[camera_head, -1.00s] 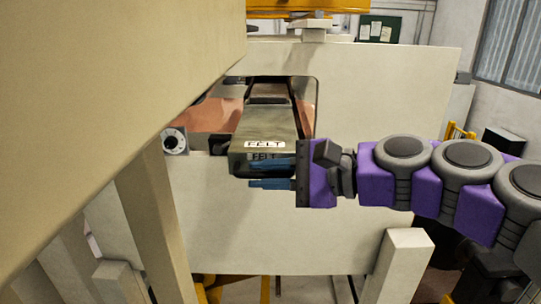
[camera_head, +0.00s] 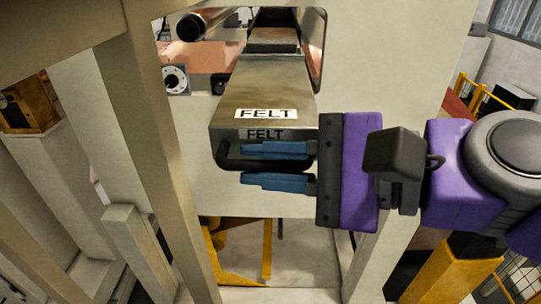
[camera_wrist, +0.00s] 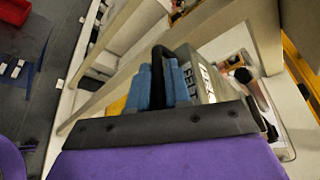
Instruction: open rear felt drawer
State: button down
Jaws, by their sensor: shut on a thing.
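My gripper (camera_head: 244,165), with blue fingers and a purple body, comes in from the right and is shut on the handle, one finger above and one below. The wrist view shows the handle (camera_wrist: 160,51) between the blue fingers, beside the drawer's labelled end (camera_wrist: 203,83).
The pale panel (camera_head: 390,60) surrounds the opening. A pale upright post (camera_head: 150,140) stands close at the left. A round dial (camera_head: 174,80) sits left of the drawer. Yellow rails (camera_head: 267,250) show below, with open floor around them.

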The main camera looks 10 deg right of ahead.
jog(key=shift+f, duration=0.1)
jog(key=c, duration=1.4)
grip_release()
jog(key=shift+w, duration=0.1)
jog(key=shift+c, duration=0.2)
